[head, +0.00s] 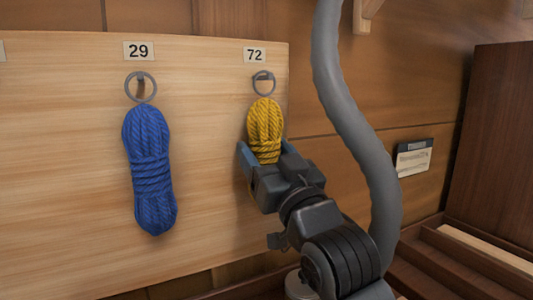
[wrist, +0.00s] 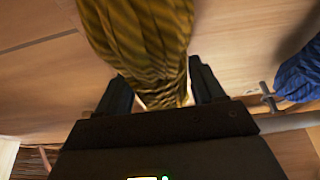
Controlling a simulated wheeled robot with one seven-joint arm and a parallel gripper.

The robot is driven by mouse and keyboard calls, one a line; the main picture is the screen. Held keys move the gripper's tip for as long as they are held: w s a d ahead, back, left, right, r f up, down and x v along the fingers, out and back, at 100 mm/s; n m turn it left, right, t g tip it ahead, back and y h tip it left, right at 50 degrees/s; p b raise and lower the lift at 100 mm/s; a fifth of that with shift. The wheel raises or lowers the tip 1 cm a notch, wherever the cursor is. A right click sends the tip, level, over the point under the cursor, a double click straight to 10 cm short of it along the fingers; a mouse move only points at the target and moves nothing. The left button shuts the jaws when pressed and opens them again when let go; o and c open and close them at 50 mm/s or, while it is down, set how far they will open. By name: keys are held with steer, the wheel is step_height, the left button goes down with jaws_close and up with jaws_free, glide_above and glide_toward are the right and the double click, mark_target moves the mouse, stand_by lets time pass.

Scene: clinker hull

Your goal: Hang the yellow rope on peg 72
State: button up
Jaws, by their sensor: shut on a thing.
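The yellow rope (head: 264,125) is a bound coil with a grey ring (head: 263,83) at its top. It hangs upright in front of the board, below the label 72 (head: 255,55). The ring overlaps peg 72 (head: 262,76) in the head view; I cannot tell whether it is around the peg or just in front of it. My gripper (head: 266,164) is shut on the lower part of the rope, hiding its bottom end. In the wrist view the yellow rope (wrist: 145,45) lies between the two fingers of my gripper (wrist: 160,88).
A blue rope (head: 150,170) hangs by its ring on peg 29 (head: 141,76), left of the yellow one; it also shows in the wrist view (wrist: 301,74). A small notice (head: 414,158) is on the wall at right.

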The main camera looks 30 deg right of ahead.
stand_by(0.3)
steer(key=o, duration=1.3)
steer(key=shift+c, duration=0.2)
